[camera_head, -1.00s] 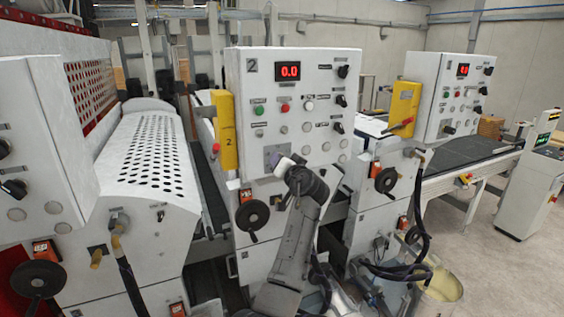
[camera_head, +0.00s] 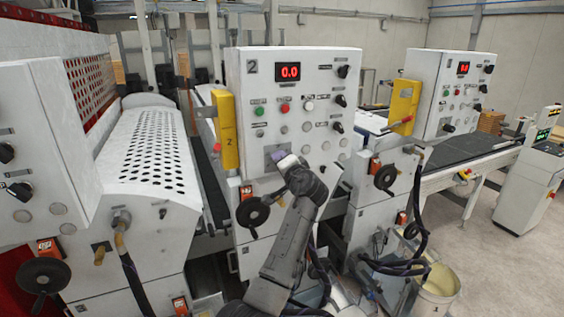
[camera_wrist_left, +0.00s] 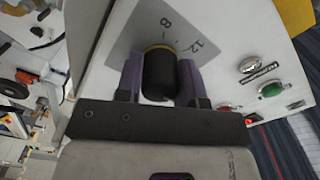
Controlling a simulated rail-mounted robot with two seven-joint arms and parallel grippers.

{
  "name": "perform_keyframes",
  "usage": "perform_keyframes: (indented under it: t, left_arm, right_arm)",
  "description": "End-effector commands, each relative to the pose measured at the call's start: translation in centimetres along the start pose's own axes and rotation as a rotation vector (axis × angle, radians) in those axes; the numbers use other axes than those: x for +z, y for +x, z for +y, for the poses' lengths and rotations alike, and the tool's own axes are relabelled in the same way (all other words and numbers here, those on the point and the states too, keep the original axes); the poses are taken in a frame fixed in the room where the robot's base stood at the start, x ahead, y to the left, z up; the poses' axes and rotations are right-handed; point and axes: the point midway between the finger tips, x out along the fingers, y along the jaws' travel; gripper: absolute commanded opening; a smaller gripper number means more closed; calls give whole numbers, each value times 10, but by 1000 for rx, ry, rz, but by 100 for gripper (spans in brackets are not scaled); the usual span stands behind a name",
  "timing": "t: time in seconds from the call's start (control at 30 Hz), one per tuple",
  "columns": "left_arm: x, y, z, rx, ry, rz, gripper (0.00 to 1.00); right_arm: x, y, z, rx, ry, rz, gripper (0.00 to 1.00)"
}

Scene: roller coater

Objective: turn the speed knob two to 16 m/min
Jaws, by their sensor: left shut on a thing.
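The control panel marked 2 (camera_head: 330,75) stands in the middle of the head view, with its red display (camera_head: 287,73) reading 0.0. Low on its left is a grey scale plate (camera_head: 275,154). The black speed knob (camera_wrist_left: 158,76) sits on this plate in the left wrist view, with 8 and 12 legible above it. My left gripper (camera_head: 285,161) is at the plate. In the left wrist view its purple fingers (camera_wrist_left: 160,84) are shut on the knob, one on each side. The knob's pointer cannot be made out. My right gripper is out of view.
Green (camera_head: 259,110) and red (camera_head: 283,106) buttons and several black switches sit above the knob. A yellow box (camera_head: 226,130) stands left of the panel. A black handwheel (camera_head: 252,212) is below. Another panel (camera_head: 456,95) stands to the right.

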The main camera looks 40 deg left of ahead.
Motion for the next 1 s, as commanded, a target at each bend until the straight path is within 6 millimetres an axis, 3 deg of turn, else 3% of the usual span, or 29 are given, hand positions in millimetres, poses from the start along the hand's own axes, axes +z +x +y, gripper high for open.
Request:
perform_keyframes:
  t: [0.37,0.4,0.63,1.0]
  left_arm:
    - [0,0,0,0,3,0,11]
    - [0,0,0,0,3,0,38]
    - [0,0,0,0,2,0,60]
    - [0,-9,2,0,2,1,60]
  right_arm:
    - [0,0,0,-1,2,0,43]
    - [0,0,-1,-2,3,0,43]
    - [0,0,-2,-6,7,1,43]
    - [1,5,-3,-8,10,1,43]
